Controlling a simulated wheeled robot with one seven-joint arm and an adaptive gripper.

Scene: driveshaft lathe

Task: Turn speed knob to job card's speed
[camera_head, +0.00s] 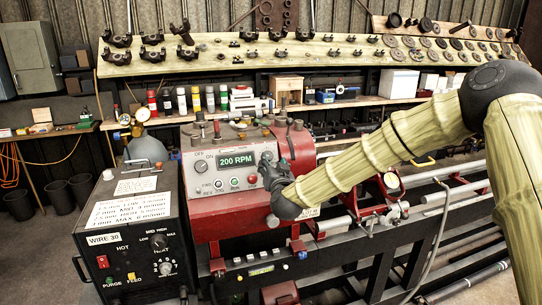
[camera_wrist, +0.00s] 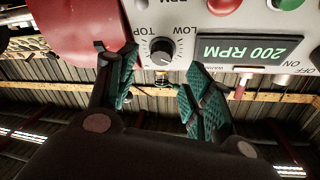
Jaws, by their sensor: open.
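I cannot tell which card is the job card.
The red lathe (camera_head: 215,225) carries the panel, with switches and buttons. A black welder box (camera_head: 130,245) with white cards on it (camera_head: 130,208) stands at left. A red button (camera_wrist: 223,4) and the red housing (camera_wrist: 75,28) flank the knob. Shelves with parts (camera_head: 330,55) run behind.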

